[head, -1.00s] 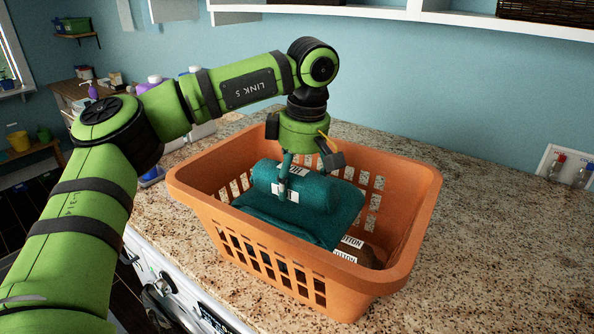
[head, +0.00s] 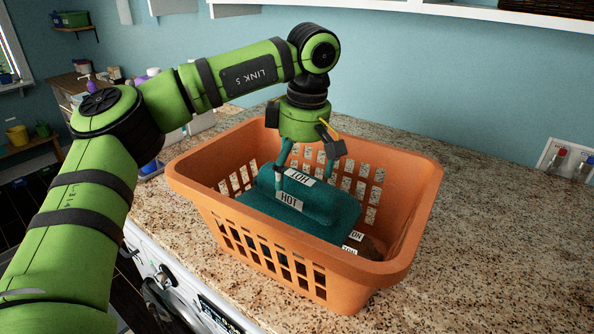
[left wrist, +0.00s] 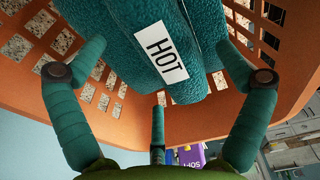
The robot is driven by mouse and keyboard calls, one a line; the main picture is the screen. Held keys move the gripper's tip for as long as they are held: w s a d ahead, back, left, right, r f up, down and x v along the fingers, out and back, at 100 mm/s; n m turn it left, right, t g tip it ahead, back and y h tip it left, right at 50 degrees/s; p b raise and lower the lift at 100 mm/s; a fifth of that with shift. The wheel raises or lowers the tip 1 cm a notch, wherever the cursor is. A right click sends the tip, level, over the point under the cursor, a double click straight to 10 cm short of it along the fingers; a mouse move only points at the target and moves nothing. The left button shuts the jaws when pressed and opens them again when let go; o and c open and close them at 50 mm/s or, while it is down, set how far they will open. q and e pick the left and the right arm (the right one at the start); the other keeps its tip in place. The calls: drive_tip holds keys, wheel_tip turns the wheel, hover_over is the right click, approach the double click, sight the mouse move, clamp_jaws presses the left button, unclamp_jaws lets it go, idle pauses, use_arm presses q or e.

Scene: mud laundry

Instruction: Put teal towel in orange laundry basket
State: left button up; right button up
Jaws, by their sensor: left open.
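A rolled teal towel (head: 322,207) with white HOT labels lies inside the orange laundry basket (head: 322,272), on more teal cloth. The towel's HOT label also shows large in the left wrist view (left wrist: 160,52). My left gripper (head: 304,180) reaches down into the basket from above. Its teal fingers are spread open around the roll and hold nothing. In the left wrist view the fingers stand apart, with the towel between and beyond them. My right gripper is in neither view.
A brown labelled item (head: 371,247) lies in the basket beside the teal cloth. The basket stands on a speckled stone counter (head: 480,235), clear to its right. White machines stand below the counter.

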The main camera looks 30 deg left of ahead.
use_arm(q)
wheel_tip(320, 180, up, 11)
drive_tip(key=d, duration=0.1)
drive_tip(key=shift+d, duration=0.2)
drive_tip(key=shift+s, duration=0.1)
idle(0.4)
